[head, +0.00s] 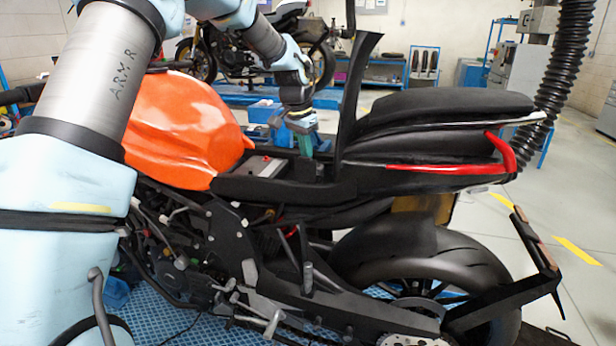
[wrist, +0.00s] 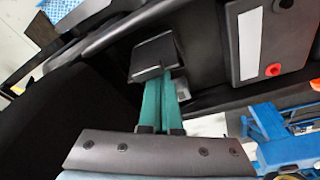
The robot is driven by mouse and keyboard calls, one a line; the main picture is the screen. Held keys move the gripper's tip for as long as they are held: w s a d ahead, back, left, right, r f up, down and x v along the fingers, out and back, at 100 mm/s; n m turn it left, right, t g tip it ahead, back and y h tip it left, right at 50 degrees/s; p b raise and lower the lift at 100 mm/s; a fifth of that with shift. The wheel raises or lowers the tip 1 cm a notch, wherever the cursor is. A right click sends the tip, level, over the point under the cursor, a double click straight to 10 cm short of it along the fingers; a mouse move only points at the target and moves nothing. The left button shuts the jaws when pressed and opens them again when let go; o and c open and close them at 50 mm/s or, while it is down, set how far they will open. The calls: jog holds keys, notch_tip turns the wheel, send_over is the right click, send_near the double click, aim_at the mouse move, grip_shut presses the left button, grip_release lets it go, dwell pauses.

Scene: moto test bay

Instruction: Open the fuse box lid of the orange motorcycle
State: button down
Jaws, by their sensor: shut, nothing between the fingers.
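The orange motorcycle (head: 185,125) stands side-on in the head view, with its bay behind the tank open. A small black box (wrist: 153,57), which looks like the fuse box, sits in the bay in the wrist view. My gripper (head: 304,152) reaches down into the bay from above. In the wrist view its green fingers (wrist: 162,82) are shut together and empty, with the tips at the near edge of the black box. I cannot tell whether they touch it or how far its lid is raised. The box is not clear in the head view.
A battery (wrist: 249,45) with a white label and red terminal lies right of the box; its grey top (head: 262,166) shows behind the tank. A black upright panel (head: 356,85), seemingly the raised seat, stands close right of my gripper. The tail seat (head: 445,105) lies further right.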

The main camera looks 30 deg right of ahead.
jog(key=shift+s+a, duration=0.1)
jog(key=shift+s+a+r, duration=0.2)
jog(key=shift+s+a, duration=0.15)
jog(key=shift+s, duration=0.05)
jog(key=shift+s+a, duration=0.1)
dwell(0.4)
jog(key=shift+s+a+r, duration=0.15)
jog(key=shift+s+a, duration=0.15)
jog(key=shift+s, duration=0.05)
jog(key=r+p, duration=0.1)
jog(key=w+d+r+p, duration=0.1)
jog(key=r+p, duration=0.1)
jog(key=w+d+r+p, duration=0.1)
jog(key=r+p, duration=0.1)
jog(key=shift+w, duration=0.1)
dwell(0.6)
dwell(0.4)
